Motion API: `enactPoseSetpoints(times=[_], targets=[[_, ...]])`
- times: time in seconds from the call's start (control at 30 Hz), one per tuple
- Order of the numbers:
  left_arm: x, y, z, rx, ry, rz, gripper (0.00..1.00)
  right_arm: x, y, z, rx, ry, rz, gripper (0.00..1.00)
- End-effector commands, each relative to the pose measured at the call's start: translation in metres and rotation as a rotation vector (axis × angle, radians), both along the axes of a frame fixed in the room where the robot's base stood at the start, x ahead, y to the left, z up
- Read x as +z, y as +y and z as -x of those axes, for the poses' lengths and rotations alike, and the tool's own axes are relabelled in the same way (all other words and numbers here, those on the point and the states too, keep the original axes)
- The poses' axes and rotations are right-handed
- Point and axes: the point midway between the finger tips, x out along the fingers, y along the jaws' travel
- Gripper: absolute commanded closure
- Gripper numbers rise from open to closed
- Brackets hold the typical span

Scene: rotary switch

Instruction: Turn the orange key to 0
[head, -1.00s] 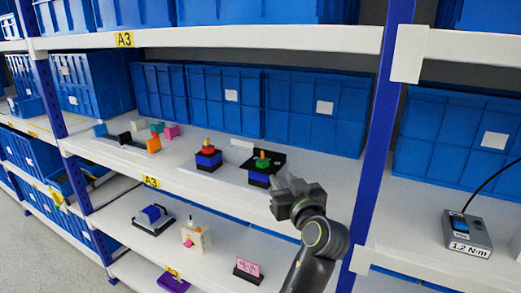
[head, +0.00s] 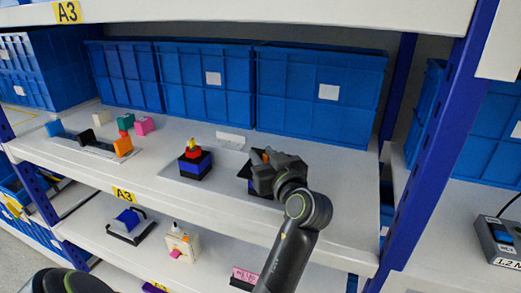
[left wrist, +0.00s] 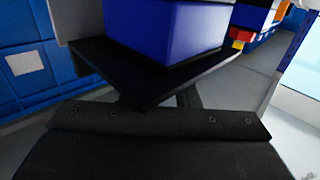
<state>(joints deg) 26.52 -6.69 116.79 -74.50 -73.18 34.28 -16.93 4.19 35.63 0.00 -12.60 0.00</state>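The orange key (head: 266,155) shows as a small orange patch in the head view, just behind my left gripper (head: 262,168). Most of its switch, a blue block on a black plate, is hidden by the gripper in that view. In the left wrist view, a blue block (left wrist: 165,30) stands close in front of the gripper on a black plate (left wrist: 140,75); the key is not seen there. My left gripper is dark grey, and its finger gap is not clear in either view, so I cannot tell its opening or any contact. My right gripper is not seen.
A second switch with a red and yellow top (head: 194,152) on a blue block stands to the left on the same shelf. Coloured blocks (head: 123,146) lie farther left. Blue bins (head: 315,92) fill the back. A blue post (head: 440,150) rises at right.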

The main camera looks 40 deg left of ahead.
Motion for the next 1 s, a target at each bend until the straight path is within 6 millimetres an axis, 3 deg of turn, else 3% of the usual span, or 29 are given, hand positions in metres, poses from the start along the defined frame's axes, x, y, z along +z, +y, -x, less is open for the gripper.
enactPoseSetpoints(times=[0.17, 0.4, 0.77, 1.0], targets=[[0.000, 0.000, 0.000, 0.000, 0.001, 0.001, 0.72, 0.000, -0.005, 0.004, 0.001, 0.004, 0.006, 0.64], [0.000, 0.000, 0.000, 0.000, 0.000, 0.000, 1.00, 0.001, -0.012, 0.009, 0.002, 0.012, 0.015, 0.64], [0.001, 0.000, 0.000, -0.020, 0.001, 0.000, 1.00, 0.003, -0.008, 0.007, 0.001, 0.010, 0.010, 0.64], [0.003, 0.001, 0.001, -0.131, 0.000, -0.002, 1.00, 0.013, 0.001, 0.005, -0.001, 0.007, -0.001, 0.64]])
